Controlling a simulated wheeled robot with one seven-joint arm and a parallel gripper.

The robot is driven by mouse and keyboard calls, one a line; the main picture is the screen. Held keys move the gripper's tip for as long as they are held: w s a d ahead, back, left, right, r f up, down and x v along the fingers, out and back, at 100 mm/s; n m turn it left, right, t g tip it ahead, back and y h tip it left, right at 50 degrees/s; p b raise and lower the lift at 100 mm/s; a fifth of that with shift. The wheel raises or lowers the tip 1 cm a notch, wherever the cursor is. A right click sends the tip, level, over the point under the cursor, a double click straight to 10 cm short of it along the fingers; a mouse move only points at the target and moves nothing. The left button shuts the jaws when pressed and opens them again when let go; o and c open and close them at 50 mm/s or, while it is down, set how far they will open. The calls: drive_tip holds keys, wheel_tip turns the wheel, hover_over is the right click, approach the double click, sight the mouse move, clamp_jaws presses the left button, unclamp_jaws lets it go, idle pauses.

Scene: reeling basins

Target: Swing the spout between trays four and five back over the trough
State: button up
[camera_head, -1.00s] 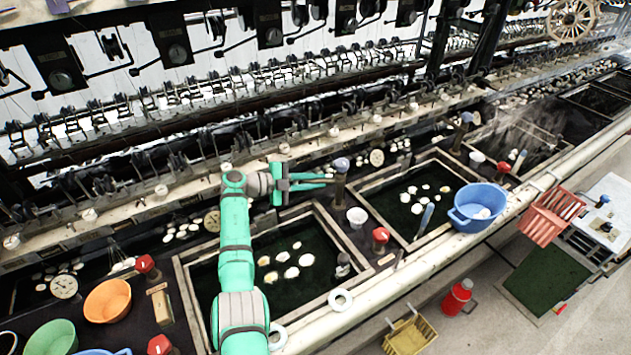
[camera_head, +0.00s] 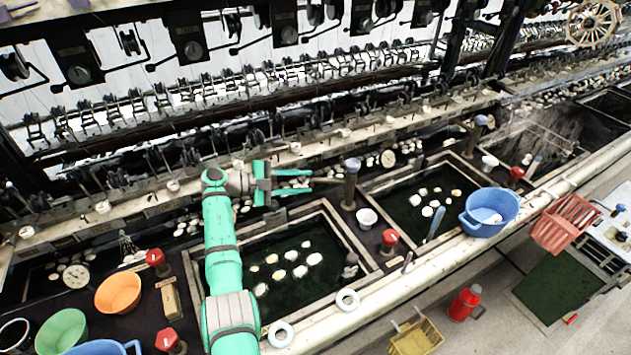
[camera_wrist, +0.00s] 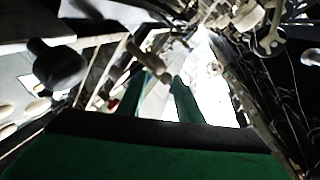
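A brown post with a lilac cap (camera_head: 351,182) stands upright between two dark water trays, the nearer tray (camera_head: 345,232) and the tray to its right (camera_head: 455,212). I take it for the spout's post; the spout's own direction is not clear. My gripper (camera_head: 312,181) is open and empty, left of the post and apart from it, its fingers pointing right towards it. In the wrist view its two green fingers (camera_wrist: 158,98) stand apart, with a brownish rod-like part (camera_wrist: 148,62) beyond them.
A white cup (camera_head: 366,217) and a red-capped knob (camera_head: 390,238) sit near the post's foot. A blue basin (camera_head: 478,213) rests on the right tray's front edge. The reeling machine's long ledge (camera_head: 330,147) runs behind. A dark rounded knob (camera_wrist: 58,66) is close in the wrist view.

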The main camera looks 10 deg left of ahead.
sight(332, 182)
drive_tip(key=shift+v, duration=1.3)
drive_tip(key=c, duration=0.7)
drive_tip(key=shift+s+d, duration=0.15)
drive_tip(key=shift+d, duration=0.1)
clamp_jaws()
drive_tip(key=s+d+r+n+y, duration=0.6)
drive_tip(key=s+r+n+y, duration=0.15)
drive_tip(key=n+y, duration=0.2)
drive_tip(key=w+a+r+x, duration=0.1)
drive_tip(key=w+x, duration=0.1)
drive_tip(key=x, duration=0.9)
drive_tip(key=shift+w+f, duration=0.2)
drive_tip(key=shift+w, duration=0.1)
